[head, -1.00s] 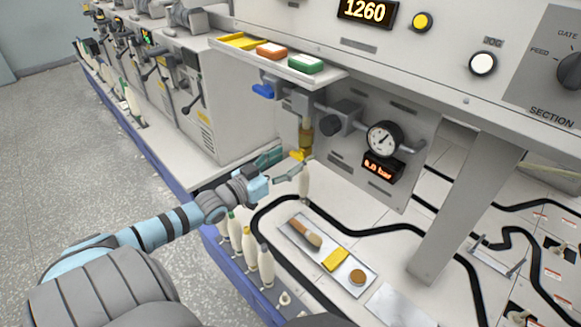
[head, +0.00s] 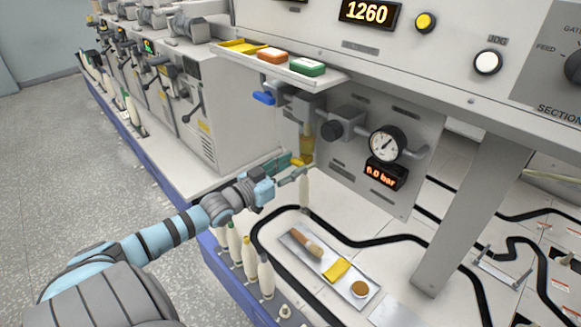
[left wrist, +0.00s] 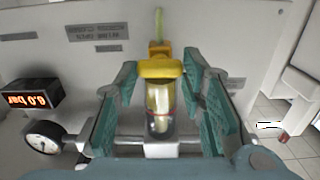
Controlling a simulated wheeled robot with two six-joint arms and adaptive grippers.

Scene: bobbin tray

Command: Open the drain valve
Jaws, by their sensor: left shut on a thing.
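The drain valve, a yellow piece (head: 302,160) under the clear amber bowl (head: 306,138), sits below the grey panel's air unit. In the left wrist view, the yellow valve (left wrist: 160,68) sits between the bowl and a thin yellowish tube. My left gripper (head: 293,168) reaches in from the left. Its teal fingers stand on both sides of the valve in the left wrist view (left wrist: 157,74), shut on it; the exact contact is hard to see. My right gripper is not in view.
A gauge (head: 387,144) and a red display (head: 383,174), seemingly reading 6.0 bar, are right of the bowl. A blue handle (head: 264,97) is up left. Below stand several bobbins (head: 250,259) and a tray (head: 318,277) with a brush.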

